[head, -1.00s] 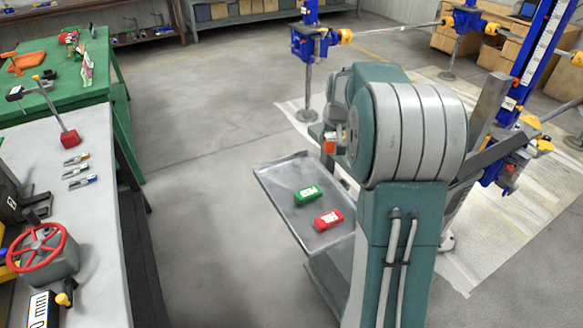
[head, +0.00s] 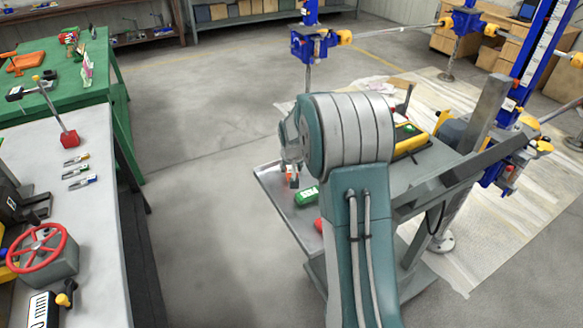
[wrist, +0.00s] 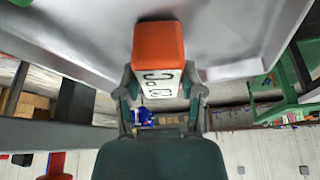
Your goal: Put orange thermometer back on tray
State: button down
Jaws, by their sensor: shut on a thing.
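The orange thermometer (wrist: 158,45) is a small block with a white numbered display, held upside down in the wrist view. My gripper (wrist: 160,92) is shut on it, one finger on each side. In the head view the orange thermometer (head: 289,173) shows only in part at my gripper (head: 291,182), low over the far part of the grey tray (head: 277,201). The tray also shows behind the thermometer in the wrist view (wrist: 85,35). I cannot tell whether the thermometer touches it.
On the tray, a green thermometer (head: 306,196) lies close to my gripper. A red one (head: 319,225) is nearer and mostly hidden by my arm. A yellow device (head: 410,143) sits right of my arm. The floor left of the tray is clear.

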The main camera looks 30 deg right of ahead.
jog(key=shift+c, duration=1)
grip_release()
jog(key=shift+f, duration=0.1)
jog(key=v, duration=1.2)
jog(key=s+a+r+n, duration=0.2)
jog(key=s+a+r, duration=0.65)
jog(key=s, duration=0.35)
jog(key=s+a+n, duration=0.1)
jog(key=s+a, duration=0.2)
jog(key=s, duration=0.6)
jog(key=s+a+f+n+t+y, duration=0.1)
jog(key=s+a, duration=0.3)
jog(key=s, duration=0.5)
jog(key=shift+y, duration=0.3)
jog(key=shift+d, duration=0.1)
